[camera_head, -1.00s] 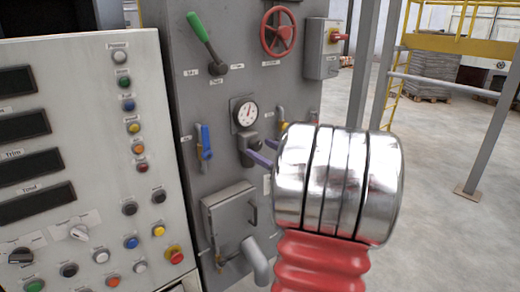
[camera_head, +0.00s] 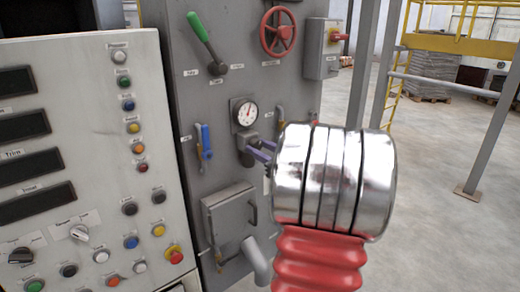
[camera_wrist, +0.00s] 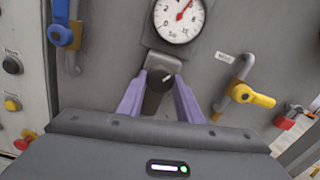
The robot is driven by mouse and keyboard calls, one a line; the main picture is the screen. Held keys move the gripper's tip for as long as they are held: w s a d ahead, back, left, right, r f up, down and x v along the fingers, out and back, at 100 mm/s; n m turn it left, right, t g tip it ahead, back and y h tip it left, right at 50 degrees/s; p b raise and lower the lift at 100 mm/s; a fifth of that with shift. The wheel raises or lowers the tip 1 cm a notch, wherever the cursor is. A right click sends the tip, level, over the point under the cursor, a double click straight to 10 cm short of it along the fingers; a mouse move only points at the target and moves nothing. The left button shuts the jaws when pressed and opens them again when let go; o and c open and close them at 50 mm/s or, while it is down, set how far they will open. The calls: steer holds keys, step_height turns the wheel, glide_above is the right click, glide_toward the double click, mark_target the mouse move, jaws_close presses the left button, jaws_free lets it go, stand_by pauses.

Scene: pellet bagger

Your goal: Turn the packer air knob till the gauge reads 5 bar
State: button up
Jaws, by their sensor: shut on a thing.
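The packer air knob (camera_wrist: 157,88) is a dark knob on a grey regulator body, just below the round gauge. My gripper (camera_wrist: 160,79) has its two purple fingers shut on this knob, one on each side. In the head view the gauge (camera_head: 245,113) sits on the grey cabinet. There my gripper (camera_head: 256,150) is at the regulator, and my arm's shiny wrist and red sleeve stand in front at right.
A blue lever valve (camera_head: 206,141) is left of the knob, and a yellow-handled valve (camera_wrist: 252,96) is right of it. A green lever (camera_head: 202,30) and red handwheel (camera_head: 278,32) are above. A hatch box (camera_head: 229,215) is below. A button panel (camera_head: 90,170) stands at left.

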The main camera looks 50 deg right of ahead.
steer(key=shift+c, duration=0.5)
steer(key=shift+n, duration=0.5)
steer(key=o, duration=1)
steer(key=shift+o, duration=0.2)
steer(key=v, duration=1.4)
steer(key=shift+w, duration=0.15)
